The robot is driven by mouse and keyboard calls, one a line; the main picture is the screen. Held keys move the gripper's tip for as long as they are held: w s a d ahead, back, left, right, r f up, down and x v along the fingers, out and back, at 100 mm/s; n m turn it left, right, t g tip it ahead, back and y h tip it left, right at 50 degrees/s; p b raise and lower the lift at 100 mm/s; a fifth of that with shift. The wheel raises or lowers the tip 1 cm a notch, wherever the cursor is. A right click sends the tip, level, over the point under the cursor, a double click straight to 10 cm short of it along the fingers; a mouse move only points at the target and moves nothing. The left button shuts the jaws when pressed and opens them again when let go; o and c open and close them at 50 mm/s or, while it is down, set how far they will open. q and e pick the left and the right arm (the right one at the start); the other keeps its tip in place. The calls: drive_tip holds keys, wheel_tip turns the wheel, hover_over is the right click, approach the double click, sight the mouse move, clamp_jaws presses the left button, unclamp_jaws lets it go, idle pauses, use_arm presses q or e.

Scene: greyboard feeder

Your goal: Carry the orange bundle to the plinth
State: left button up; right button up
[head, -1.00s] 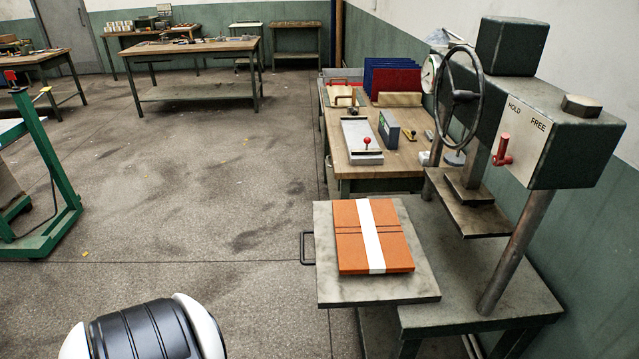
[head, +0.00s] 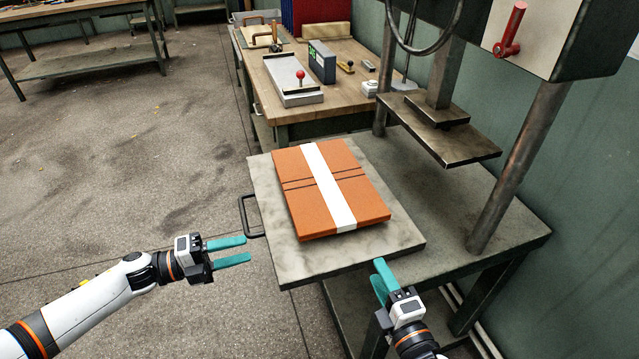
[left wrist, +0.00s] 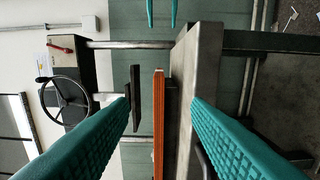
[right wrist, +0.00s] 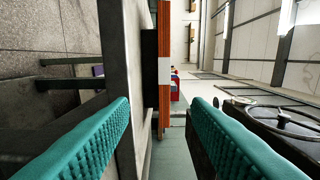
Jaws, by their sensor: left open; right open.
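The orange bundle (head: 285,170) with a white band lies flat on a grey slab (head: 270,235) that juts out from the press. Its edge shows in the left wrist view (left wrist: 158,125) and the right wrist view (right wrist: 164,30). My left gripper (head: 247,250) is open and empty, left of the slab's front corner and apart from the bundle. My right gripper (head: 379,274) is open and empty, by the slab's front right edge, also apart from the bundle. In both wrist views the bundle's edge lies ahead between the open fingers. I cannot identify a plinth.
The press's plate (head: 470,150) hangs right of the bundle, with a post (head: 515,170) and a red lever (head: 511,32) nearby. A dark handle (head: 247,217) sticks out from the slab's left side. A wooden bench (head: 285,118) with tools stands behind.

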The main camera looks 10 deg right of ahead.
sight(293, 250)
use_arm(q)
drive_tip(key=shift+s+d+r, duration=0.1)
use_arm(e)
drive_tip(key=shift+r, duration=0.35)
use_arm(q)
drive_tip(key=d, duration=0.4)
drive_tip(key=w+d, duration=0.1)
drive_tip(key=d, duration=0.3)
drive_tip(key=w+d, duration=0.1)
drive_tip(key=d, duration=0.2)
drive_tip(key=shift+d, duration=0.4)
use_arm(e)
drive_tip(key=w, duration=0.4)
drive_tip(key=w+a, duration=0.1)
drive_tip(key=w, duration=0.3)
drive_tip(key=w+a, duration=0.1)
drive_tip(key=w, duration=0.3)
use_arm(q)
drive_tip(key=shift+c, duration=0.4)
use_arm(e)
drive_tip(key=shift+s, duration=0.1)
drive_tip(key=shift+c, duration=0.4)
use_arm(q)
clamp_jaws()
use_arm(e)
drive_tip(key=shift+d+f, duration=0.1)
clamp_jaws()
